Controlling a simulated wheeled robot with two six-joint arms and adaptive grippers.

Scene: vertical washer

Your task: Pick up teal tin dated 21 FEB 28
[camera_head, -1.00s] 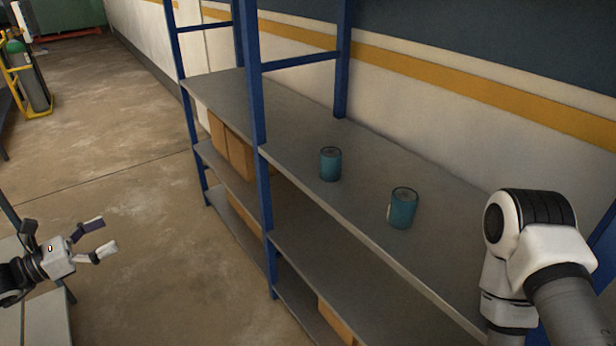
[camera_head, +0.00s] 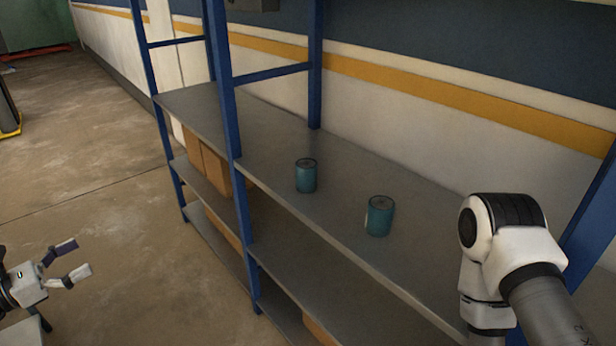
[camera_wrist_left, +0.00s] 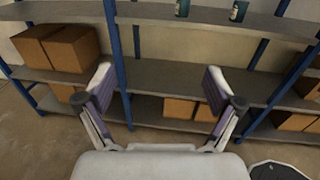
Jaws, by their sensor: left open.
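Two teal tins stand upright on the top shelf (camera_head: 335,220) of a rack in the head view. One tin (camera_head: 306,176) is farther back to the left; the other tin (camera_head: 379,216) is nearer and to the right. Their dates cannot be read. In the left wrist view the two tins show at the top edge, one tin (camera_wrist_left: 182,8) left of the other tin (camera_wrist_left: 238,11). My left gripper (camera_head: 76,258) is open and empty, over the floor left of the rack and well apart from both tins. My right gripper is not visible; only my right arm shows at the right.
The rack's blue posts (camera_head: 226,110) stand left of the tins. Cardboard boxes (camera_head: 213,166) sit on the lower shelves and also show in the left wrist view (camera_wrist_left: 72,52). A striped wall (camera_head: 420,130) runs behind the rack. The floor (camera_head: 90,195) at left is open.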

